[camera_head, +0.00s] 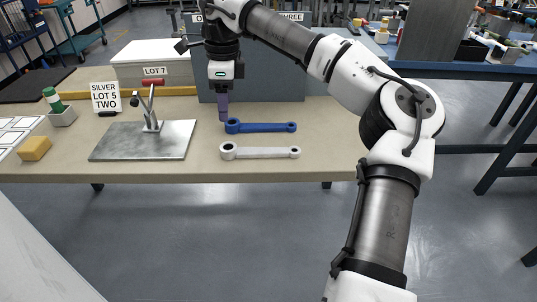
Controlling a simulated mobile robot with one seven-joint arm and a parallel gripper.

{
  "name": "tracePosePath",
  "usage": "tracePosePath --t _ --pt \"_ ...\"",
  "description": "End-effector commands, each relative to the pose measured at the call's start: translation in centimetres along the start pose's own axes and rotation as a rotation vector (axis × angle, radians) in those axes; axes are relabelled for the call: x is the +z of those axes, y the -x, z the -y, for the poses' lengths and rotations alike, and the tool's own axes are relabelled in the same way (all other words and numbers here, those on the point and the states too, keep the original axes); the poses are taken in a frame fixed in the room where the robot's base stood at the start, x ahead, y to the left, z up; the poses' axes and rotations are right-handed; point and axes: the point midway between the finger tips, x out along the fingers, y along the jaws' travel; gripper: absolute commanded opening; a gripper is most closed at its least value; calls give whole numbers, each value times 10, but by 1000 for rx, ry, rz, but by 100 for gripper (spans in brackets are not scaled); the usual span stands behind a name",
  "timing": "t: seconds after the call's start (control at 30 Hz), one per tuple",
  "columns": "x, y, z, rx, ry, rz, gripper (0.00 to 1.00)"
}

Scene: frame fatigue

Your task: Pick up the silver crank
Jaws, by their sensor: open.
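The silver crank (262,152) lies flat on the beige table, near its front edge. Its larger ringed end is at the left and its smaller holed end at the right. A blue crank (262,127) of like shape lies just behind it. My gripper (223,116) points down, above or just behind the left end of the blue crank. It appears purple and narrow from this side, so the gap between its fingers is hidden. Nothing is seen held in it. I cannot tell its exact height over the table.
A metal plate (110,148) with an upright clamp (151,118) stands left of the cranks. A sign (105,97), a yellow block (34,148) and a green-topped tool in a grey holder (62,117) are farther left. Grey panels stand behind. The table (335,135) is clear right of the cranks.

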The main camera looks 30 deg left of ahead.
Motion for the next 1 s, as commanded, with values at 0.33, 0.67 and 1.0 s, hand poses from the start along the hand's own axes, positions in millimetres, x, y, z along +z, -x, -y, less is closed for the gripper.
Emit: tracePosePath --t 0.33,0.67,1.0 --pt "-24 -27 5 -8 -28 -63 55" --pt "-26 -77 6 -10 -29 -61 55" --pt "-24 -106 4 -8 -29 -61 55"
